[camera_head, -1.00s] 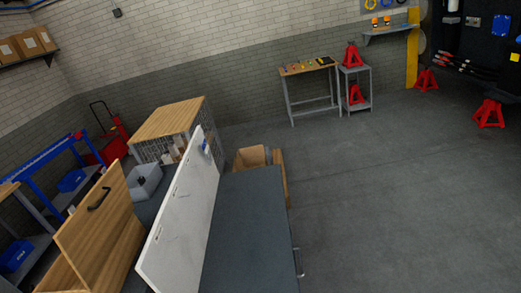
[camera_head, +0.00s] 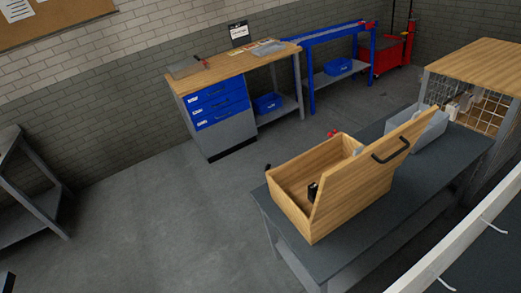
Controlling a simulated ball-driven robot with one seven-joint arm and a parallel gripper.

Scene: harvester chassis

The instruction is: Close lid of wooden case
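The wooden case (camera_head: 290,204) stands on a dark grey table in the camera view, right of centre. Its lid (camera_head: 355,178) stands raised and tilted at the case's right side, with a dark handle (camera_head: 391,150) on its outer face. The case is open, and a small black item (camera_head: 312,192) shows inside it. The lid hides part of the interior. My gripper is not in view.
The dark table (camera_head: 375,243) also bears a grey bin (camera_head: 425,130) behind the case. A white panel edge (camera_head: 465,225) crosses the lower right. A workbench with blue drawers (camera_head: 218,104) stands at the back. Open floor (camera_head: 170,215) lies left of the table.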

